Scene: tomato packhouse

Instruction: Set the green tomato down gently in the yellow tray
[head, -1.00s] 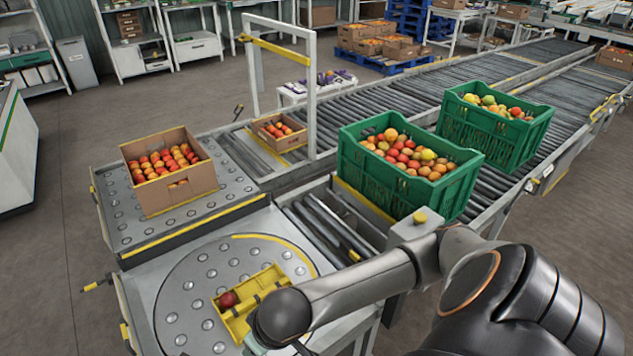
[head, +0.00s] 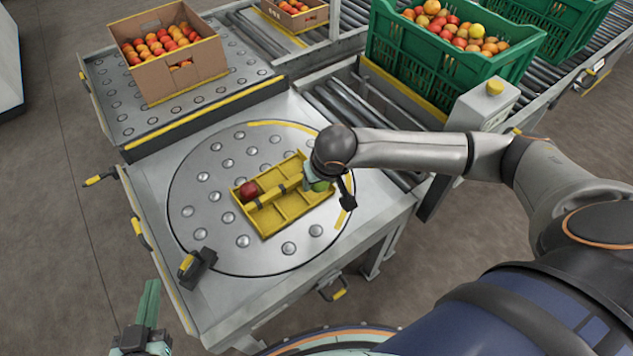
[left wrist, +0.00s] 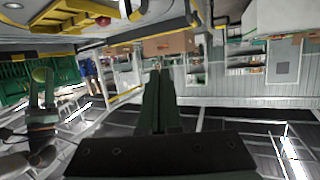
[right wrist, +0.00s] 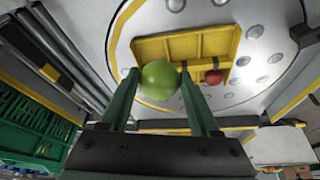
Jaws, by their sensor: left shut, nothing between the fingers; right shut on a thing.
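The yellow tray (head: 309,207) lies on the round studded plate, divided into compartments. A red tomato (head: 249,191) is in its left end and also shows in the right wrist view (right wrist: 213,77). My right gripper (right wrist: 160,88) is shut on the green tomato (right wrist: 160,80), one finger on each side. In the head view the green tomato (head: 320,186) shows at the tray's right end, partly hidden by my gripper. I cannot tell whether it touches the tray. My left gripper (head: 149,318) is shut and empty at the lower left, away from the tray.
A cardboard box of tomatoes (head: 180,80) stands on the table behind the plate. A green crate of tomatoes (head: 430,70) is on the rollers at the back right. A small dark device (head: 198,266) is at the plate's front left edge.

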